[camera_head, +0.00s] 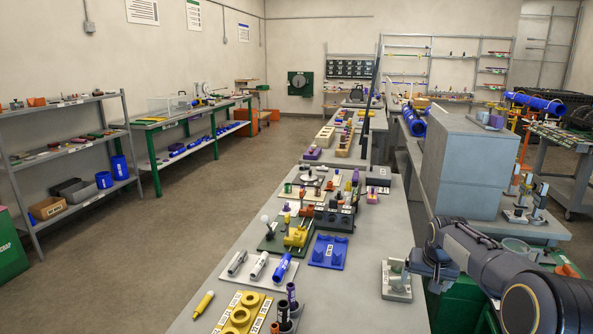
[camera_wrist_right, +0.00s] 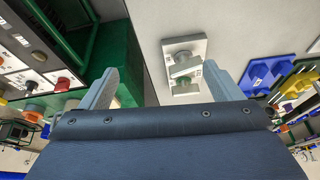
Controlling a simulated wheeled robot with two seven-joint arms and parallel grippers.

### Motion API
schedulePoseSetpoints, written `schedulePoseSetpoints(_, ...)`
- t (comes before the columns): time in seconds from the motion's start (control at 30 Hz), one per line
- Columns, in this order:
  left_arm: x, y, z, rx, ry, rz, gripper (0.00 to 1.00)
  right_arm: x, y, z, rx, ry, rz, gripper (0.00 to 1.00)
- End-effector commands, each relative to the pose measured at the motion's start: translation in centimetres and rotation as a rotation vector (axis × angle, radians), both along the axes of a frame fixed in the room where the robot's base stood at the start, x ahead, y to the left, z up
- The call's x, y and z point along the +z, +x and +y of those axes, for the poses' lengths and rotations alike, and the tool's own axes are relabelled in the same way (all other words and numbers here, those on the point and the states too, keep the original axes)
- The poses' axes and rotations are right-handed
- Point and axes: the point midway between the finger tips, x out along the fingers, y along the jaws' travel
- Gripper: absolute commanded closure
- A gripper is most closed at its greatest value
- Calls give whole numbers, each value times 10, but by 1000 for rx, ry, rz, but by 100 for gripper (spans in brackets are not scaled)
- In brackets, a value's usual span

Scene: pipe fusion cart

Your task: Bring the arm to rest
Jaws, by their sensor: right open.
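My right arm comes in from the right in the head view. Its dark blue-grey gripper (camera_head: 426,266) is over the right edge of the long grey table (camera_head: 372,240). In the right wrist view the two pale fingers of this gripper (camera_wrist_right: 160,84) are spread apart, with nothing held between them. Beyond the fingers, a light grey plate with a small block fixture (camera_wrist_right: 184,66) lies on the table. This fixture also shows in the head view (camera_head: 397,284), just left of the gripper. My left gripper is not in view.
A blue plate (camera_head: 328,252), several markers and a yellow ring block (camera_head: 240,314) lie on the table to the left. A green bin (camera_head: 452,308) is below the right arm. A big grey cabinet (camera_head: 470,165) stands behind it. The floor at left is clear.

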Motion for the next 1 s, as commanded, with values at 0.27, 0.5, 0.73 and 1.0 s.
schedulePoseSetpoints(0.27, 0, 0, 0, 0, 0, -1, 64, 32, -49, 0, 5, 80, -16, 15)
schedulePoseSetpoints(0.5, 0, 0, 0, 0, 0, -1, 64, 66, -131, 15, 39, 184, -46, 15)
schedulePoseSetpoints(0.73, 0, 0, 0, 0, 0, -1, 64, 81, -262, 58, 127, 288, -100, 15)
schedulePoseSetpoints(1.0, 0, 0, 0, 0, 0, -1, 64, 45, -378, 111, 219, 318, -144, 15)
